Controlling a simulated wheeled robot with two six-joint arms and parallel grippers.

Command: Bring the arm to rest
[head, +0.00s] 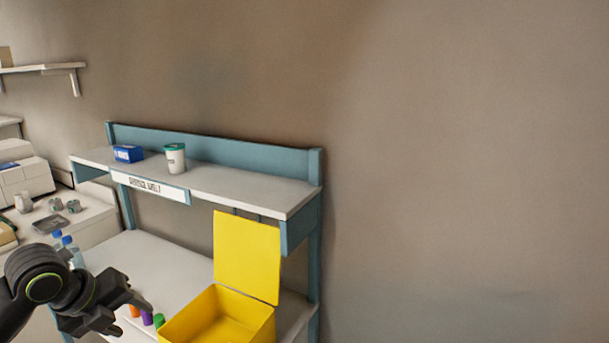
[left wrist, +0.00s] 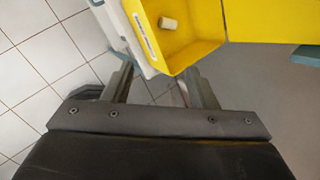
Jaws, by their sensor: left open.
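My left arm comes in from the lower left of the head view. Its dark gripper (head: 130,312) is above the near part of the lower shelf, left of the open yellow bin. In the left wrist view its two fingers (left wrist: 161,88) are spread apart with nothing between them. The yellow bin (head: 258,325) has its lid (head: 246,255) raised. It also shows at the top of the left wrist view (left wrist: 178,52), with a small whitish cylinder (left wrist: 168,23) inside. My right gripper is not in view.
Orange, purple and green small items (head: 159,320) stand between gripper and bin. A blue box (head: 128,153) and a white cup with green lid (head: 175,159) stand on the upper shelf (head: 235,187). Blue-capped bottles (head: 68,243) are near the arm. A side counter is at left.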

